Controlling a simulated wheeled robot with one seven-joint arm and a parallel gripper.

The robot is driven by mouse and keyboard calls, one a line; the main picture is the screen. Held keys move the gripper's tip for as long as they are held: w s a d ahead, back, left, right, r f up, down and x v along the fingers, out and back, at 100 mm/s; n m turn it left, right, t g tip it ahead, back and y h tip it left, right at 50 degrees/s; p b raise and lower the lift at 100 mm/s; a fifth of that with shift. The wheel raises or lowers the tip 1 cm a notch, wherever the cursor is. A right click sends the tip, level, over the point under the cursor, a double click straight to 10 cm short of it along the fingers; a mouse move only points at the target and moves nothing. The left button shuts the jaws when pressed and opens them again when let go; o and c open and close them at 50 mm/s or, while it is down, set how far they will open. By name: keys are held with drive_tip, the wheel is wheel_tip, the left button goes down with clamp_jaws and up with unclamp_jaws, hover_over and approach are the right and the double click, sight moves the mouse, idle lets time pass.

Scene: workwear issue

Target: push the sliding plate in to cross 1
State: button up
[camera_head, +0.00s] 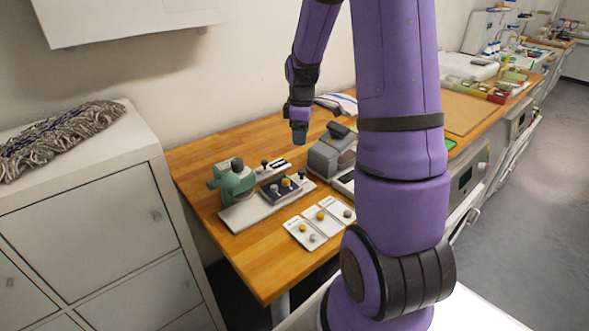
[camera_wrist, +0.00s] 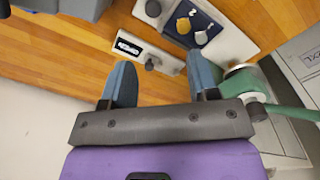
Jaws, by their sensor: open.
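On the wooden table, a pale base plate (camera_head: 240,216) carries a green press-like device (camera_head: 233,180) and a dark blue plate (camera_head: 270,194) with a yellow and a grey piece on it. In the wrist view the dark blue plate (camera_wrist: 184,40) bears a white "2". Beside it is a small white plate (camera_wrist: 172,60) with a black label and a dark knob.
White cards (camera_head: 325,229) with yellow and grey pieces lie at the table's front. A grey machine (camera_head: 326,158) stands right of the base plate. A white cabinet (camera_head: 90,210) with a mop head (camera_head: 60,138) is at left. The table's left end is clear.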

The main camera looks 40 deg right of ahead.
sight(302, 170)
drive_tip(key=shift+n, duration=0.3)
drive_tip(key=f, duration=0.4)
drive_tip(key=d+f, duration=0.1)
drive_tip(key=f, duration=0.8)
drive_tip(key=shift+w+d+f, duration=0.15)
drive_tip(key=shift+w+f, duration=0.15)
drive_tip(key=shift+c, duration=0.2)
